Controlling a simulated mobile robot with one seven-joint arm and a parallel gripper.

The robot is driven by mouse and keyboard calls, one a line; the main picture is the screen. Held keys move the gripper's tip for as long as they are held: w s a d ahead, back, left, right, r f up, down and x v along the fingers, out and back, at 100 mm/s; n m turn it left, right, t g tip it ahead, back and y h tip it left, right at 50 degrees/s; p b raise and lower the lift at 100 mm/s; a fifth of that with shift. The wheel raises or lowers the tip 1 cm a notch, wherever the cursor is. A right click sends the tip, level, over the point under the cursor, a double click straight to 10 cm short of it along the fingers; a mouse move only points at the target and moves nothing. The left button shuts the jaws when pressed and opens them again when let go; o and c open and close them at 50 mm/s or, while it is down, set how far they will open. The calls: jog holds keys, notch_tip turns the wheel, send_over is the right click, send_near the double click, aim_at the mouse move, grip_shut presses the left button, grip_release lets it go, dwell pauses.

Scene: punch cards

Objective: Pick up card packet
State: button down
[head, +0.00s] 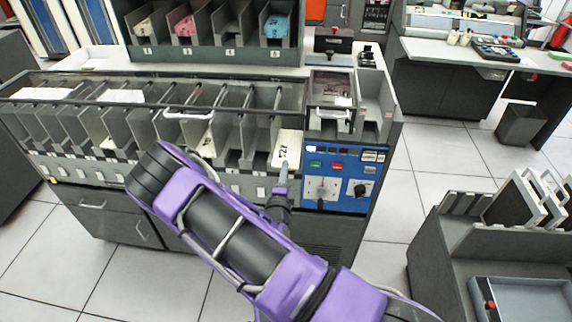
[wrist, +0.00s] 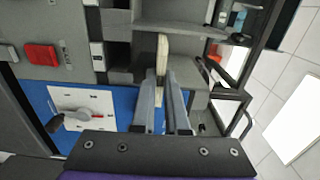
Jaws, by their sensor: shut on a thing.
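The card packet (head: 287,147) is a cream stack with dark writing on its face. It stands at the right-end slot of the long sorter, beside the blue control panel. In the wrist view the packet (wrist: 163,52) shows as a thin pale edge between the fingers. My gripper (head: 284,175) reaches it from below and in front in the head view. In the wrist view the gripper (wrist: 161,82) is shut on the packet's near end. The packet's lower part is partly hidden by the fingers. I cannot tell whether it still touches the slot.
The blue panel (head: 335,180) with knobs is close on the right of my gripper. Slot dividers (head: 240,135) stand left of the packet. An upper rack (head: 215,57) holds several other packets. A grey cart (head: 440,235) stands at right; floor between is clear.

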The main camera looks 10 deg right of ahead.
jog(key=s+a+r, duration=0.2)
jog(key=s, duration=0.4)
jog(key=shift+r, duration=0.25)
jog(key=shift+s, duration=0.1)
